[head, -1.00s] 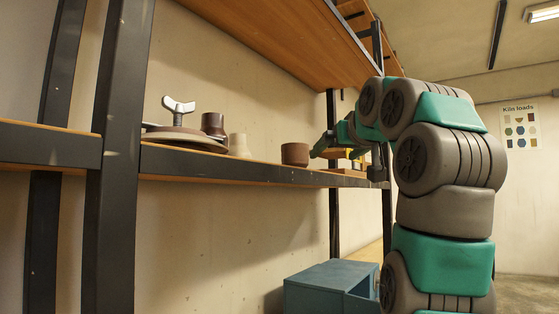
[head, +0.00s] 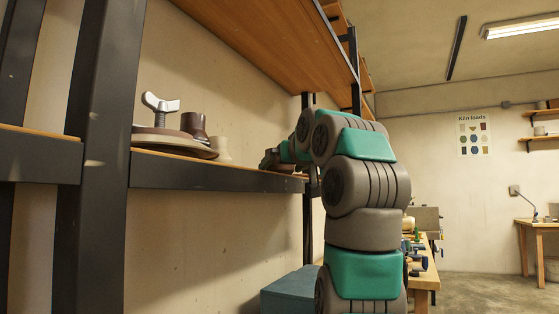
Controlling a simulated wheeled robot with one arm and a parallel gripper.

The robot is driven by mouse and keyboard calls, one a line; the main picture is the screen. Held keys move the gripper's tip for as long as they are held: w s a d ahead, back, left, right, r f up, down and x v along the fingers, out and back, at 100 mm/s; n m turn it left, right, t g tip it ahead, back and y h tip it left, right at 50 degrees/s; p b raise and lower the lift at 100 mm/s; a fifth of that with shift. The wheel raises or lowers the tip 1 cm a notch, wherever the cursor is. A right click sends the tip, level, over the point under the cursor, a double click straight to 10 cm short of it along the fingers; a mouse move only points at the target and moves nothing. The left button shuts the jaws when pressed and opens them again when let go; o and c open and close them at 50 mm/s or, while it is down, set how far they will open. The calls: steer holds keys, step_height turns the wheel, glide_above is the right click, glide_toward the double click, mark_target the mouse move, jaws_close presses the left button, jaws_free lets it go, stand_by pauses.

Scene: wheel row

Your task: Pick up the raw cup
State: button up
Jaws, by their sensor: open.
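A tall brown cup (head: 194,125) and a shorter pale beige cup (head: 222,149) stand upright on the shelf (head: 215,176) in the head view. Which cup is the raw one I cannot tell by its look. My gripper (head: 267,160) is low over the shelf, to the right of the pale cup and apart from it. It is open, though its fingers are small and dark here. The wide brown cup seen earlier on this stretch of shelf is hidden or merged with my gripper; I cannot tell whether they touch.
A round flat brown piece with a metal wing nut (head: 161,103) lies left of the cups. A dark upright post (head: 103,150) stands at the left. An upper wooden shelf (head: 265,45) hangs overhead. A blue box (head: 289,289) is below. A workbench (head: 427,270) stands behind my arm.

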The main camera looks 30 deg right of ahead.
steer(key=shift+x, duration=1.2)
steer(key=shift+c, duration=0.2)
steer(key=c, duration=1.4)
steer(key=shift+s+r, duration=0.1)
steer(key=shift+r, duration=0.05)
steer(key=shift+c, duration=0.2)
